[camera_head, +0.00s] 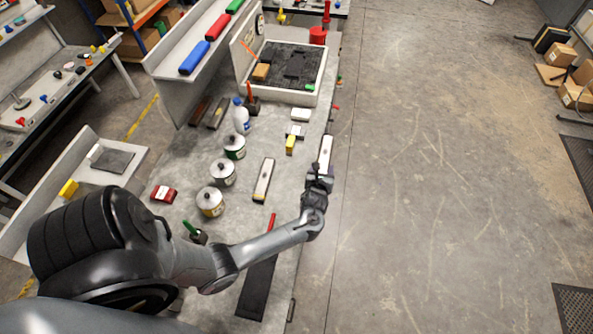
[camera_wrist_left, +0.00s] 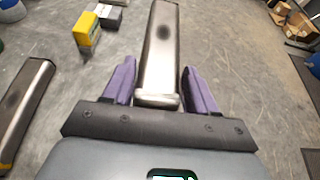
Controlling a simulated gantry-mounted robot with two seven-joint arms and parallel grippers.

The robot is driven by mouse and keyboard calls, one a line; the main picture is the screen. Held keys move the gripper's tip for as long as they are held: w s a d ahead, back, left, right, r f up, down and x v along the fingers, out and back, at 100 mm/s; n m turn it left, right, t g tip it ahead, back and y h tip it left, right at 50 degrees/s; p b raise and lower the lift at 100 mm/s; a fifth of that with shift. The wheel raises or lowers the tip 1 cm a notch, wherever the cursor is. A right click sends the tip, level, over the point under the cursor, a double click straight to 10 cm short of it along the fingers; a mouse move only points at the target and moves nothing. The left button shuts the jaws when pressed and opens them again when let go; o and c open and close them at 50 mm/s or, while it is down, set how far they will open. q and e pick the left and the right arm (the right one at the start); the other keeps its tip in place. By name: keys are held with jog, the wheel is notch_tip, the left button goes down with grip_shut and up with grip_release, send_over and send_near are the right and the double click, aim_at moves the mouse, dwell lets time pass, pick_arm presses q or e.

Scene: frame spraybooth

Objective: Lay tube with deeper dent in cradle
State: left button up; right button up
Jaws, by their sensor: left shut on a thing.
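My left gripper (camera_head: 321,177) is shut on a pale metal tube (camera_head: 325,153), near the bench's right edge in the head view. In the left wrist view the held tube (camera_wrist_left: 160,70) points away between the purple fingers (camera_wrist_left: 160,90), with a dark smudge-like dent on its upper face. A second, similar tube (camera_head: 264,180) lies on the bench to the left; it also shows at the left of the left wrist view (camera_wrist_left: 22,105), with a dark patch. I cannot tell which dent is deeper. I cannot pick out the cradle for sure. My right gripper is not in view.
Several lidded cans (camera_head: 222,172), a white bottle (camera_head: 241,117) and a red block (camera_head: 163,193) stand left. A yellow block (camera_head: 291,144) and pale blocks (camera_head: 300,114) lie beyond the second tube. A tray with dark lining (camera_head: 322,68) is at the back. Open floor lies right.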

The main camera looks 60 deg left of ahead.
pick_arm(q)
send_over(300, 179)
notch_tip(300, 179, down, 5)
jog(key=shift+a+f, duration=0.1)
jog(key=shift+f, duration=2)
jog(key=shift+f, duration=0.1)
jog(key=shift+f+b, duration=0.15)
jog(key=shift+b, duration=0.25)
jog(key=o, duration=1.2)
